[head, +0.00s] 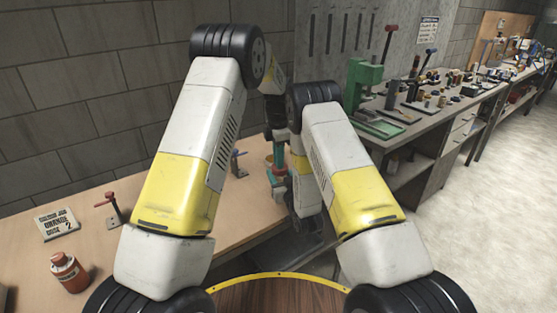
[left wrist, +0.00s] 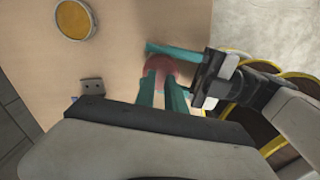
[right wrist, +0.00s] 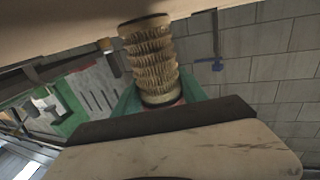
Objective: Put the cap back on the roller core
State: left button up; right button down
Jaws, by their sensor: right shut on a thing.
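The roller core (right wrist: 152,62) is a gold ribbed mesh tube with dark end rings, seen beyond the fingers in the right wrist view. A red round piece, which looks like the cap (left wrist: 160,68), sits at its near end between the teal fingers of my right gripper (right wrist: 163,92), shut on it. Whether cap and core are fully seated together I cannot tell. My left gripper (left wrist: 158,75) points down over the red piece, its teal fingers slightly apart.
A yellow disc (left wrist: 73,20) lies on the wooden bench (head: 60,195). A blue-handled clamp (right wrist: 215,50) is close by. A cluttered workbench (head: 430,110) stands right.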

pick_arm(q)
notch_tip(320, 180, up, 4)
jog(key=shift+f, duration=0.15)
pick_arm(e)
jog(key=c, duration=0.6)
grip_release()
jog(key=shift+o, duration=0.2)
jog(key=v, duration=0.7)
jog(key=shift+s+d, duration=0.1)
jog(key=shift+s, duration=0.25)
